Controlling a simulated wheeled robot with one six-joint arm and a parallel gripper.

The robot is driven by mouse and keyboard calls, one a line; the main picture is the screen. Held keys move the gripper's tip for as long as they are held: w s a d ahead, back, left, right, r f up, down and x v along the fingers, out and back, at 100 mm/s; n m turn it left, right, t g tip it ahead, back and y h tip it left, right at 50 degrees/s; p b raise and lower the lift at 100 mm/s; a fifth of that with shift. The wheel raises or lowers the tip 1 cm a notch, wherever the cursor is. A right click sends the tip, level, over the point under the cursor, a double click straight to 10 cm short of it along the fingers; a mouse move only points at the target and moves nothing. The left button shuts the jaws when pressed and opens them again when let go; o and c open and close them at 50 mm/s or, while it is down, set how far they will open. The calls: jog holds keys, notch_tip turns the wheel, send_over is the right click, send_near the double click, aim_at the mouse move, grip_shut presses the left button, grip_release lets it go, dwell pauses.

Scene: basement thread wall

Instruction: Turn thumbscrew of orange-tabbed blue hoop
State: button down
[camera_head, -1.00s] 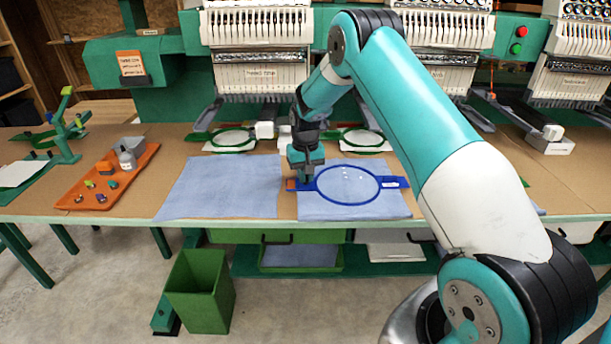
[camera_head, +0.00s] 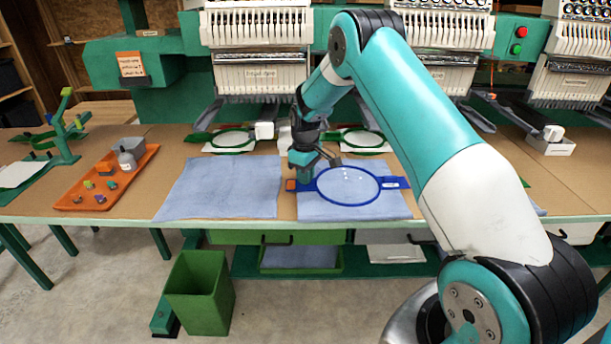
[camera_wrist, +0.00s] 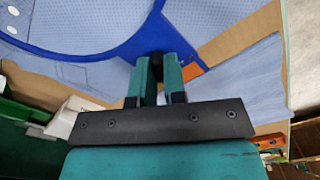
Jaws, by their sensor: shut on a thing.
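The blue hoop (camera_head: 347,202) lies flat on a light blue cloth (camera_head: 375,213) on the table. Its orange tab (camera_head: 291,185) is at its left end in the head view. In the wrist view the blue hoop (camera_wrist: 112,52) fills the upper left, and the orange tab (camera_wrist: 191,72) shows just right of my fingers. My gripper (camera_head: 306,181) points down at the hoop's tab end. In the wrist view my gripper (camera_wrist: 158,62) has its two green fingers closed around a small dark piece at the hoop's edge, the thumbscrew (camera_wrist: 156,58), mostly hidden between the fingertips.
Another blue cloth (camera_head: 222,188) lies to the left. An orange tray (camera_head: 135,172) with small items and a bottle is farther left. Green hoops (camera_head: 232,138) and white machine parts stand behind. A green bin (camera_head: 200,292) is on the floor in front.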

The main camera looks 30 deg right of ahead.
dwell(0.4)
jog(key=c, duration=1.2)
grip_release()
jog(key=shift+o, duration=0.2)
notch_tip(320, 180, up, 18)
jog(key=b, duration=0.1)
jog(key=shift+f, duration=0.25)
